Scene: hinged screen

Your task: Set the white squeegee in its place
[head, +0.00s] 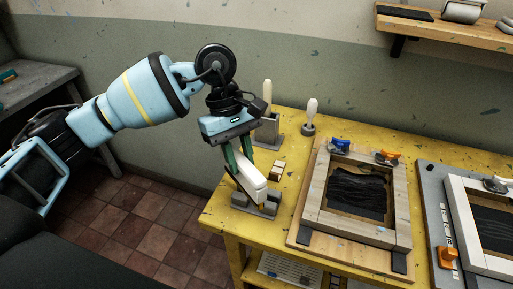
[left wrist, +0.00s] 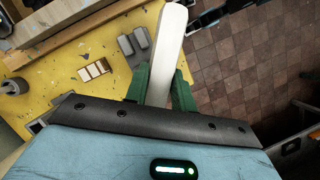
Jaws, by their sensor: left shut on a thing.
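My left gripper (head: 240,160) has its green fingers shut on the white squeegee (head: 250,173). The squeegee is tilted, its long white body pointing down and to the right in the head view. Below its lower end sits a grey two-block holder (head: 268,208) at the table's near left corner. I cannot tell whether they touch. In the left wrist view the squeegee (left wrist: 170,38) stands up between the fingers (left wrist: 160,85). The grey holder (left wrist: 132,50) shows to its left there, with a gap in the picture. My right gripper is not in view.
The yellow table (head: 300,150) carries a wooden screen frame (head: 312,205) with dark mesh, and a white frame (head: 464,225) farther right. Behind the gripper are a grey stand (head: 268,130) and an upright pale handle (head: 311,110). Small pale blocks (head: 277,170) lie near the holder.

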